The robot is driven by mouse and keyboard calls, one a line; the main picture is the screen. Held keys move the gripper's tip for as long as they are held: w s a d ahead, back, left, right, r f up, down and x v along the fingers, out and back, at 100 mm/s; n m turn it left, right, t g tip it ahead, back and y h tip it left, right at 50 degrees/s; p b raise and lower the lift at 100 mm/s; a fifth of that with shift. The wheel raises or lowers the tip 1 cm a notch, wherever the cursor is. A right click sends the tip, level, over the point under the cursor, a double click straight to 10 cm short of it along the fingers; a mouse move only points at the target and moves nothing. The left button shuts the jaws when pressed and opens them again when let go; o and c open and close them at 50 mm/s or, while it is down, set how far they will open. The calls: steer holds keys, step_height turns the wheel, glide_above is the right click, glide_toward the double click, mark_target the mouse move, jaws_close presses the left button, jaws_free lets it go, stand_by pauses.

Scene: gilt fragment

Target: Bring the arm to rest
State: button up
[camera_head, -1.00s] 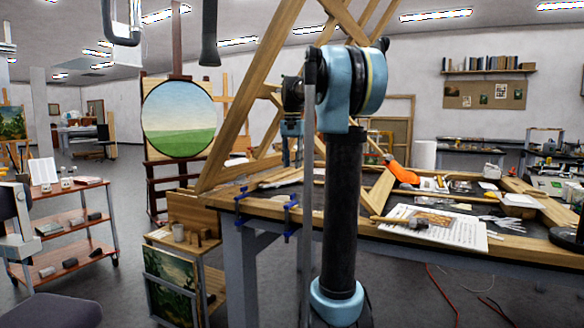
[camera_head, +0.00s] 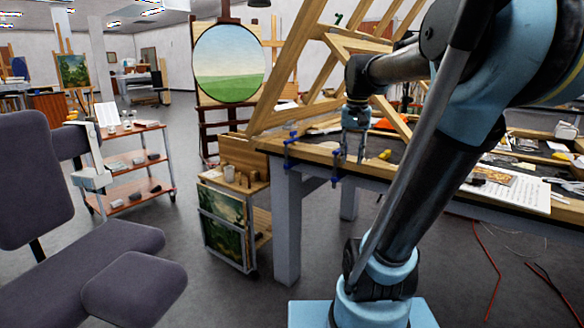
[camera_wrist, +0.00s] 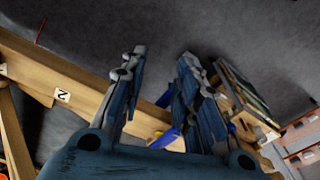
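My gripper (camera_head: 354,157) hangs fingers-down at the front edge of the long workbench (camera_head: 310,151), near blue clamps on that edge. In the wrist view its two blue-grey fingers (camera_wrist: 163,56) stand apart, with nothing held between them. Floor and the wooden bench edge show beyond the fingers. My arm is bent: a dark link slants up to the right from its blue base, and another reaches back left to the gripper. I cannot tell whether the fingers touch the bench.
A wooden frame (camera_head: 296,62) leans over the bench. A small cart (camera_head: 250,184) with paintings stands left of the bench leg. A grey chair (camera_head: 90,262) fills the left front, near a shelved trolley (camera_head: 152,186). Red cables (camera_head: 487,262) lie on the floor at right.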

steer(key=s+f+n, duration=0.1)
steer(key=s+f, duration=0.7)
steer(key=f, duration=0.2)
steer(key=s+f+n+t, duration=0.1)
steer(key=s+f+n, duration=0.1)
steer(key=s+f, duration=0.6)
step_height(320, 180, down, 3)
steer(key=shift+s+r, duration=0.15)
steer(key=shift+s, duration=0.1)
steer(key=shift+w+f, duration=0.2)
steer(key=shift+w, duration=0.3)
